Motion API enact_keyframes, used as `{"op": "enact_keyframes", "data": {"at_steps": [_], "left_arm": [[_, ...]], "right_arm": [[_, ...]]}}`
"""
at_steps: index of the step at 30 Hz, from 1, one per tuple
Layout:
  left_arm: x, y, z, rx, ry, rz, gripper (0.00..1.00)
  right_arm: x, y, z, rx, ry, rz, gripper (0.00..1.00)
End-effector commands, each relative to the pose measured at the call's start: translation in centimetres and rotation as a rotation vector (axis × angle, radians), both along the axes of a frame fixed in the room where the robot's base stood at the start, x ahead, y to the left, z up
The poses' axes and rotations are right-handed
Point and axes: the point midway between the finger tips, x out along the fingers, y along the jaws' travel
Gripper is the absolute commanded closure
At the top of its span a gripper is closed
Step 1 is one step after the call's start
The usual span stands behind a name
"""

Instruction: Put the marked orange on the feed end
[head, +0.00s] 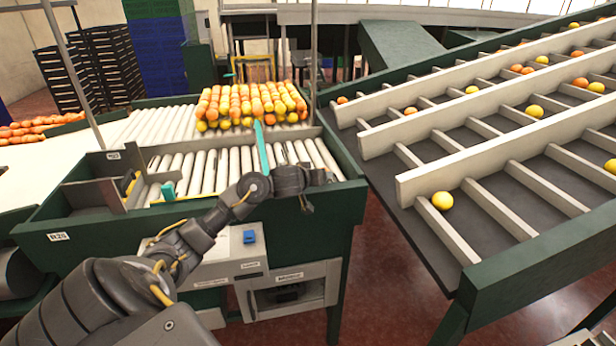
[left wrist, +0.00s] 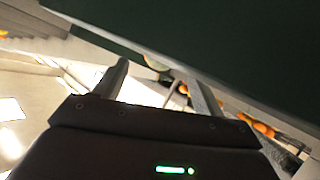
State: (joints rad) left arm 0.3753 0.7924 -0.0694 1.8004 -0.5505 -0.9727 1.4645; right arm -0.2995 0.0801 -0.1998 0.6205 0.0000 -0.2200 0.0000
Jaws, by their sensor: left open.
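A pile of oranges and yellow fruit (head: 250,103) sits at the far side of the roller bed (head: 200,170). I cannot make out a mark on any fruit, so I cannot tell which orange is the marked one. No label shows which end is the feed end. My left gripper (head: 316,190) is at the front right edge of the roller bed's green frame, away from the pile. In the left wrist view my left gripper (left wrist: 158,76) has its fingers apart, with a dark green panel beyond them and nothing clearly held. My right gripper is out of view.
A sloped rack (head: 420,185) with pale dividers and scattered oranges and yellow fruit stands right. A turquoise upright piece (head: 261,148) rises from the rollers near my arm. A cabinet with a blue button (head: 249,237) is below. More oranges (head: 30,128) lie far left.

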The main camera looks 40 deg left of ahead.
Motion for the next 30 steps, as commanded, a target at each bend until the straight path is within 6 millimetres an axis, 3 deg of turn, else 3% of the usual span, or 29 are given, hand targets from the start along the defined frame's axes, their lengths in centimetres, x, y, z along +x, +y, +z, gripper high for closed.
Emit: {"op": "enact_keyframes", "data": {"at_steps": [6, 12, 30], "left_arm": [[-3.7, -1.1, 2.3, 0.002, 0.000, -0.001, 0.30], [-5.3, -1.6, 2.9, 0.001, 0.000, 0.000, 0.30], [-5.6, -1.7, 2.9, 0.000, 0.000, 0.001, 0.30]], "right_arm": [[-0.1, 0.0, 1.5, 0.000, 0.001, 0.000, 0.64], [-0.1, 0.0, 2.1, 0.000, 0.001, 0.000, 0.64], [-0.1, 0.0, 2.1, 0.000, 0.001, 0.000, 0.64]]}}
